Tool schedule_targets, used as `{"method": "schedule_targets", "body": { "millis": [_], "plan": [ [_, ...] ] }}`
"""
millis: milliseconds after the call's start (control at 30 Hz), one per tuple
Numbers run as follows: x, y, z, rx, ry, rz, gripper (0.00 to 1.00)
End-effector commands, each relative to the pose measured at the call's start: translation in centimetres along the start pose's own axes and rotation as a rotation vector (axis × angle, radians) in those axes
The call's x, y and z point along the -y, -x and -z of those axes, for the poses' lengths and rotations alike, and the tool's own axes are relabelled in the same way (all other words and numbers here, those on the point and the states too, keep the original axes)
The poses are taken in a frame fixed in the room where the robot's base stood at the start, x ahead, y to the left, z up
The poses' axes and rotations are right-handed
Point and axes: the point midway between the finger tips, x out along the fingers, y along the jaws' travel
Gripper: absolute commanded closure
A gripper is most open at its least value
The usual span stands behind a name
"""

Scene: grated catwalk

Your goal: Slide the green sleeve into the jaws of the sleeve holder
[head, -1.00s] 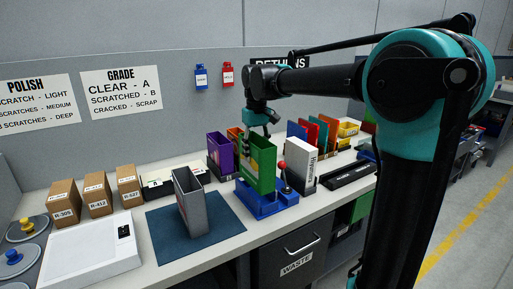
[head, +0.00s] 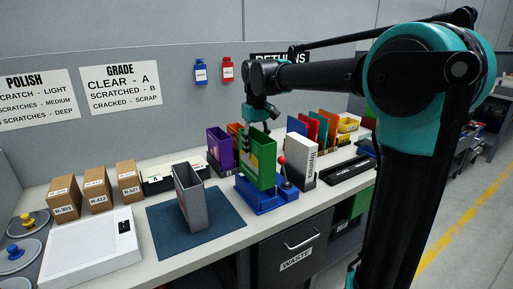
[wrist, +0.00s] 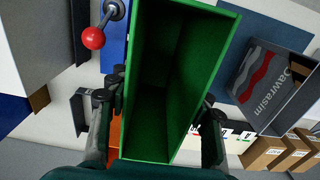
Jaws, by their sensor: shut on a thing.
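The green sleeve (head: 263,163) is an upright, open-topped box at the blue sleeve holder (head: 259,203) on the bench. Its lower end overlaps the holder in the head view; I cannot tell how far it is between the jaws. The holder has a lever with a red ball (head: 282,160) on its right side. My gripper (head: 257,127) is shut on the sleeve near its top. In the wrist view, I look down into the empty green sleeve (wrist: 165,75), with a finger of my gripper (wrist: 160,115) on either side. The red ball (wrist: 93,38) shows at upper left.
A grey sleeve (head: 192,197) stands on a blue mat (head: 160,232) to the left. A purple sleeve (head: 220,150) is close behind-left of the holder. A white upright box (head: 301,160) is close on the right. The bench's front edge is just before the holder.

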Motion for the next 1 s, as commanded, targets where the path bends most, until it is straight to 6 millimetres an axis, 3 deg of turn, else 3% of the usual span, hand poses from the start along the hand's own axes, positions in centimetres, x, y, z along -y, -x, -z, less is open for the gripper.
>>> {"method": "schedule_targets", "body": {
  "millis": [300, 1000],
  "plan": [
    [0.0, -0.1, 0.0, 0.000, 0.000, 0.000, 0.73],
    [0.0, -2.6, 0.0, 0.000, 0.000, 0.000, 0.73]
  ]
}}
